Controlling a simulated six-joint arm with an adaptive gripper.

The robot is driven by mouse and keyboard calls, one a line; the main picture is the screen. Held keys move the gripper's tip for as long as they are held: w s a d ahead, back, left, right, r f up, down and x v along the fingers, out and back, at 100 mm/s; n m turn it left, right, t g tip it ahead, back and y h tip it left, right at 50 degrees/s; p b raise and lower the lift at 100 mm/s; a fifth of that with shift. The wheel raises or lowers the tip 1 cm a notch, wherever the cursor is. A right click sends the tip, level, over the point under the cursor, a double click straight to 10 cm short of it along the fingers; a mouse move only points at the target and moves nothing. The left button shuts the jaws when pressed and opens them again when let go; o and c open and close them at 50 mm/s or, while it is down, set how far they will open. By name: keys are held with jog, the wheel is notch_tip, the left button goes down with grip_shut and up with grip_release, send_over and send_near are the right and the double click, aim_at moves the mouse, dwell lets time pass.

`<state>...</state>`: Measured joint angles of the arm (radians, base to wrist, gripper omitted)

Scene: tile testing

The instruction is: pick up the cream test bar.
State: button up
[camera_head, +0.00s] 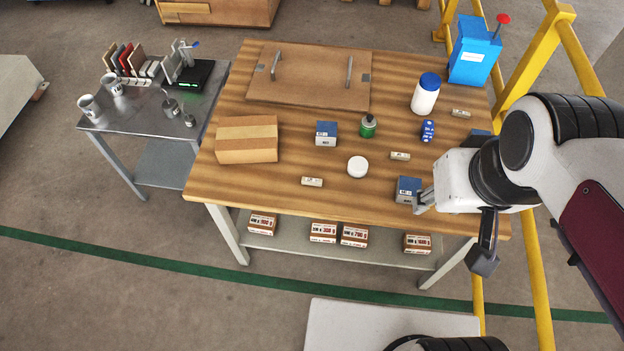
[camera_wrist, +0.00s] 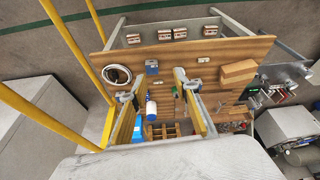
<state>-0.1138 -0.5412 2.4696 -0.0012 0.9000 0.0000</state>
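Several small pale cream bars with dark marks lie flat on the wooden table. One bar (camera_head: 312,181) is near the front edge, one (camera_head: 400,156) is right of the white round lid, and one (camera_head: 461,113) is at the back right. I cannot tell them apart by colour at this size. My gripper (camera_head: 422,203) is above the table's front right, beside a blue and white box (camera_head: 409,188), clear of the bars. In the wrist view its two fingers (camera_wrist: 157,94) stand wide apart, with no bar held between them. A pale bar (camera_wrist: 204,60) also shows there.
Yellow rails (camera_head: 535,60) stand on the right.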

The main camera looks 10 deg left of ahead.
jog(key=w+a+f+n+g+h, duration=0.1)
jog(key=w+a+f+n+g, duration=0.35)
jog(key=w+a+f, duration=0.6)
jog(key=n, duration=1.1)
send_near(312, 180)
jog(key=shift+s+a+f+t+h, duration=0.1)
jog(key=shift+s+t+h, duration=0.1)
jog(key=shift+s, duration=0.1)
jog(key=shift+s+a+f+t+h, duration=0.1)
jog(key=shift+s+f+t+h, duration=0.1)
jog(key=shift+s, duration=0.15)
jog(key=shift+w+r+n, duration=0.1)
jog(key=shift+w+n, duration=0.05)
jog(key=shift+n, duration=0.4)
jog(key=shift+d+f, duration=0.1)
jog(key=shift+f, duration=1.2)
jog(key=shift+w+d+f, duration=0.1)
jog(key=shift+f, duration=1.2)
jog(key=shift+d+f, duration=0.1)
jog(key=shift+f, duration=1.2)
